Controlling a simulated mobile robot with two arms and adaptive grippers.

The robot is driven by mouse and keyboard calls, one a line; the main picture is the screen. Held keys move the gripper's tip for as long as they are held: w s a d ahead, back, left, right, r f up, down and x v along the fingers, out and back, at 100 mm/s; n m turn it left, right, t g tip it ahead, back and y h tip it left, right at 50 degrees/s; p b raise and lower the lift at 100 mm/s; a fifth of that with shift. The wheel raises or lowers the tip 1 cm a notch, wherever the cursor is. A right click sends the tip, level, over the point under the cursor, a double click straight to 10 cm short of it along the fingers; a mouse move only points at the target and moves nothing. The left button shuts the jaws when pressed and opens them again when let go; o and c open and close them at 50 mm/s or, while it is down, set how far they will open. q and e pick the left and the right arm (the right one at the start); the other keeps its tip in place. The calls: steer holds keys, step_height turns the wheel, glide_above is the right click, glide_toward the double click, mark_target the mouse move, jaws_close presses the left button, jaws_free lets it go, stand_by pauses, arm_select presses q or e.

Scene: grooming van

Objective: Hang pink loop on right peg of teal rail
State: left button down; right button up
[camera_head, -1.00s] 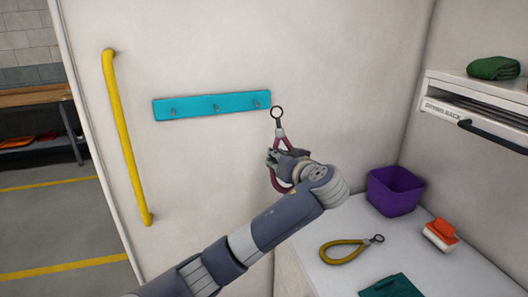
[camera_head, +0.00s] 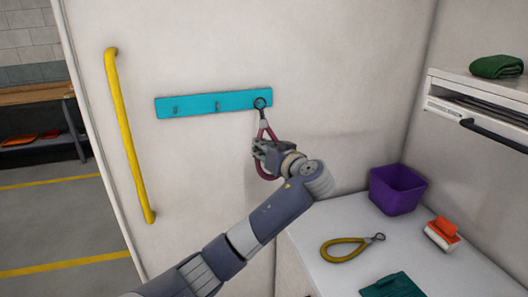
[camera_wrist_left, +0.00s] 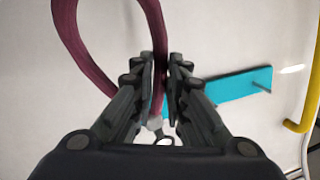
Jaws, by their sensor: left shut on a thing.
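The teal rail (camera_head: 190,106) is fixed on the white wall, with its left and middle pegs in plain sight. My left gripper (camera_head: 262,148) is shut on the pink loop (camera_head: 264,171), just below the rail's right end. The loop's dark metal ring (camera_head: 260,103) points up and overlaps the rail's right end in the head view. The right peg is hard to make out behind or inside the ring, and I cannot tell whether the ring is around it. In the left wrist view the loop (camera_wrist_left: 82,50) passes between the fingers (camera_wrist_left: 160,90), and the rail (camera_wrist_left: 235,86) shows beyond them. My right gripper is not seen.
A yellow grab bar (camera_head: 128,140) runs down the wall to the left. On the white counter (camera_head: 310,222) at right are a yellow loop (camera_head: 343,250), a purple bin (camera_head: 396,190), an orange brush (camera_head: 442,233) and a teal cloth (camera_head: 392,287). The wall below the rail is clear.

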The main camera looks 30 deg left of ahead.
arm_select(q)
steer(key=shift+x, duration=1.25)
steer(key=shift+w+a+f+b, duration=0.3)
steer(key=shift+w+a+b, duration=0.15)
steer(key=shift+w+b, duration=0.1)
steer(key=shift+w+a+f+b, duration=0.35)
steer(key=shift+w+a+b, duration=0.05)
steer(key=shift+w+b, duration=0.15)
steer(key=shift+r, duration=0.1)
steer(key=c, duration=1.5)
jaws_free()
steer(key=shift+s, duration=0.25)
steer(key=shift+d, duration=0.1)
